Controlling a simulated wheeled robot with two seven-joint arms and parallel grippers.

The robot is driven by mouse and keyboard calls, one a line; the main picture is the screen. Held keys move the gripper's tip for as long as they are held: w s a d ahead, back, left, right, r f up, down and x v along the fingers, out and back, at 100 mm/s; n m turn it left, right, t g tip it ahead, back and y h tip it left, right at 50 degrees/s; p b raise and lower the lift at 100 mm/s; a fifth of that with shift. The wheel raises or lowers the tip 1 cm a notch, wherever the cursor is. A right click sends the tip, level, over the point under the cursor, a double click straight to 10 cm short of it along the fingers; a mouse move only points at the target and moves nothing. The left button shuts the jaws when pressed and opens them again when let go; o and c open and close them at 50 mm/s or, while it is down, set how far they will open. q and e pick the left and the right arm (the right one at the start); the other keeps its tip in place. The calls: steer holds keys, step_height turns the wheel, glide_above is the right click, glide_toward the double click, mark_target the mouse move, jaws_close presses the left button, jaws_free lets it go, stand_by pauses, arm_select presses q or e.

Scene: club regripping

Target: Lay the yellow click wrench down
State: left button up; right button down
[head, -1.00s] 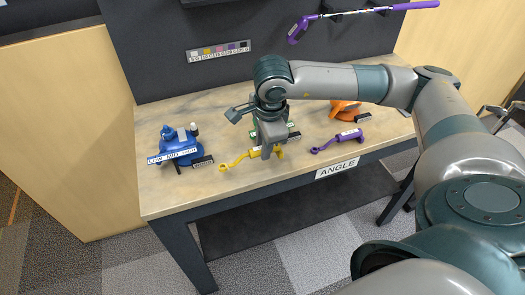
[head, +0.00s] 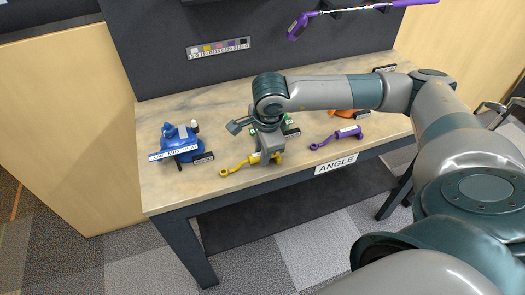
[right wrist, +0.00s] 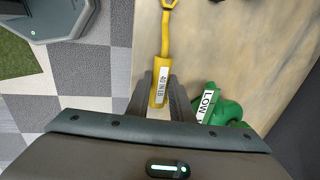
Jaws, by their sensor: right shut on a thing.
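The yellow click wrench (head: 237,167) is at the front edge of the wooden bench (head: 215,116) in the head view, its ring end to the left. In the right wrist view the yellow wrench (right wrist: 164,62) runs up from between the fingers, with a white label on its handle. My right gripper (right wrist: 160,98) is shut on the wrench's handle; in the head view the right gripper (head: 268,157) points down over it. I cannot tell whether the wrench touches the bench top. My left gripper is not in view.
A blue device (head: 180,142) stands at the left of the bench. A purple wrench (head: 336,137) lies to the right, with an orange device (head: 345,113) behind it. A green device (right wrist: 226,110) is close beside my right gripper. A long purple tool (head: 360,10) hangs on the back panel.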

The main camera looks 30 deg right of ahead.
steer(key=shift+f+b, duration=0.2)
steer(key=shift+b, duration=0.1)
steer(key=c, duration=1.6)
jaws_free()
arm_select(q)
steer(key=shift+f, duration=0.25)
arm_select(e)
steer(key=shift+o, duration=0.2)
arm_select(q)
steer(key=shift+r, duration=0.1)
